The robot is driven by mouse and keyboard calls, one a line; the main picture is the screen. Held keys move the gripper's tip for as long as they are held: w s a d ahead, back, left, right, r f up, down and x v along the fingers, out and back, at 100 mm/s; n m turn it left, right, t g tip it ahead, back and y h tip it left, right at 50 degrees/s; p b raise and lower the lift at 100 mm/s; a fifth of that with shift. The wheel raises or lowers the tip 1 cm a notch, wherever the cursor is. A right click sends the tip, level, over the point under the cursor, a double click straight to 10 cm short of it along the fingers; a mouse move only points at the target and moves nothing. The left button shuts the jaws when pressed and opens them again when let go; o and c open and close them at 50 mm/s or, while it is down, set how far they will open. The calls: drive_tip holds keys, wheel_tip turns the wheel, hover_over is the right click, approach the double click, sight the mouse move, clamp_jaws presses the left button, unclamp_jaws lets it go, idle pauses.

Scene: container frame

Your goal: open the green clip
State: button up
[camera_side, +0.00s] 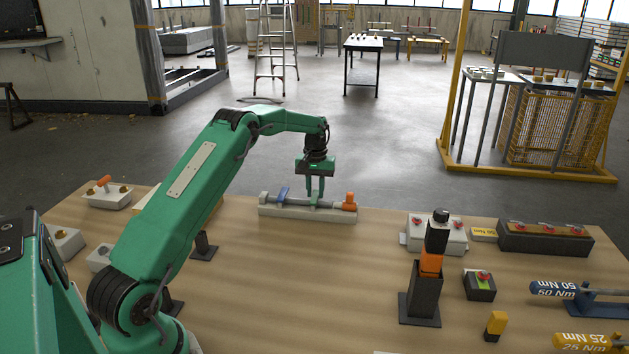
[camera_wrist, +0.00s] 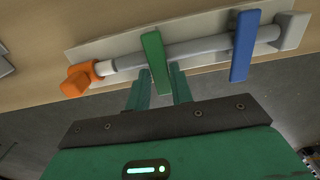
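The green clip (camera_wrist: 154,58) is a flat green bar lying across a grey rod (camera_wrist: 205,47) in the wrist view. A blue clip (camera_wrist: 243,45) crosses the same rod to its right. My gripper (camera_wrist: 159,72) has its two green fingers apart, one on each side of the green clip's near end. A narrow gap shows on the right side; contact on the left is unclear. In the side view my gripper (camera_side: 315,190) points down at the rod, and the green clip is mostly hidden between the fingers. The blue clip (camera_side: 283,194) stands to the left there.
The rod lies on a pale base (camera_side: 300,213) at the table's far edge, with an orange end piece (camera_side: 349,202) on the right. The middle tabletop is clear.

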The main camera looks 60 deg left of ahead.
clamp_jaws()
drive_tip(key=shift+r+t, duration=0.15)
drive_tip(key=shift+t, duration=0.15)
drive_tip(key=shift+s+d+r+t+y, duration=0.2)
drive_tip(key=shift+t+y, duration=0.1)
drive_tip(key=shift+t, duration=0.15)
drive_tip(key=shift+s+d+r+t+y, duration=0.1)
drive_tip(key=shift+d+r+t+y, duration=0.15)
drive_tip(key=shift+t, duration=0.2)
drive_tip(key=shift+w, duration=0.1)
drive_tip(key=shift+o, duration=1.3)
unclamp_jaws()
drive_tip(key=shift+o, duration=1.3)
